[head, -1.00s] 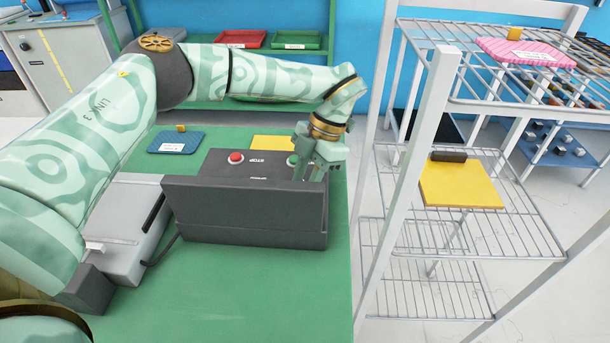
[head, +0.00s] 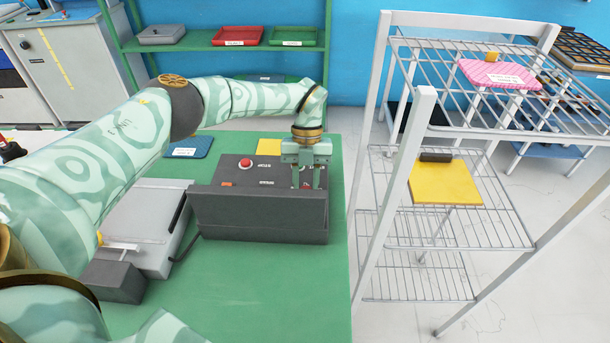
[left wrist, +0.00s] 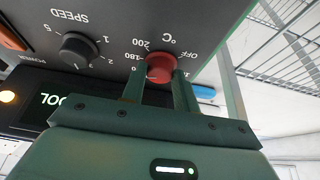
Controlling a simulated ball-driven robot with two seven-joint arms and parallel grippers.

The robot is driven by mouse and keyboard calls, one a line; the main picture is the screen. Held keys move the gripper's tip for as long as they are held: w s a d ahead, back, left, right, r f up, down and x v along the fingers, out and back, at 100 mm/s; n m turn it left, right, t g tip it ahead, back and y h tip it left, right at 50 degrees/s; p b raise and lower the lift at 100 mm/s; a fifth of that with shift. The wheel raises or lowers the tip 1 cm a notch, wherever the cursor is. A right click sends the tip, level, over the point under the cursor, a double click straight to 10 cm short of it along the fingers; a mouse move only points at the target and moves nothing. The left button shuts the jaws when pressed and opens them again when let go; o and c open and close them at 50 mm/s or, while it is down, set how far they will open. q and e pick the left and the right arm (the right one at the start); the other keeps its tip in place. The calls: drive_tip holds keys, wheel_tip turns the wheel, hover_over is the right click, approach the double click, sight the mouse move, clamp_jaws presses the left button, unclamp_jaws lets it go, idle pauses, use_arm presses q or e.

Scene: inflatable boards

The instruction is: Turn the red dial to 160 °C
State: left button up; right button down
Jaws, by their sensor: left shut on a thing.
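The red dial (left wrist: 160,68) shows in the left wrist view on the dark control panel, with the marks OFF, 200 and 180 beside it. Other marks are partly covered, and I cannot read where its pointer stands. My left gripper (head: 306,183) points down at the right part of the control box (head: 258,218). In the left wrist view its two fingers (left wrist: 158,88) are on either side of the dial and shut on it. My right gripper is not in view.
A black SPEED knob (left wrist: 78,50) and a lit display (left wrist: 52,100) are beside the dial. A red STOP button (head: 245,163) is left of my gripper. A white wire rack (head: 425,110) stands close on the right. The green table (head: 255,290) is clear in front of the box.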

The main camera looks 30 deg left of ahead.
use_arm(q)
drive_tip(key=n+p, duration=0.1)
drive_tip(key=n+h+p, duration=0.1)
drive_tip(key=n+p, duration=0.1)
drive_tip(key=shift+s+a+r+t, duration=0.1)
drive_tip(key=shift+r+t, duration=0.1)
drive_tip(key=shift+t, duration=0.2)
drive_tip(key=shift+f+n+p, duration=0.1)
drive_tip(key=shift+n+p, duration=0.35)
drive_tip(key=shift+n, duration=0.15)
drive_tip(key=shift+t, duration=0.3)
drive_tip(key=o, duration=1)
drive_tip(key=shift+f, duration=0.1)
drive_tip(key=shift+c, duration=0.2)
drive_tip(key=shift+a, duration=0.1)
drive_tip(key=v, duration=1.6)
drive_tip(key=shift+a, duration=0.25)
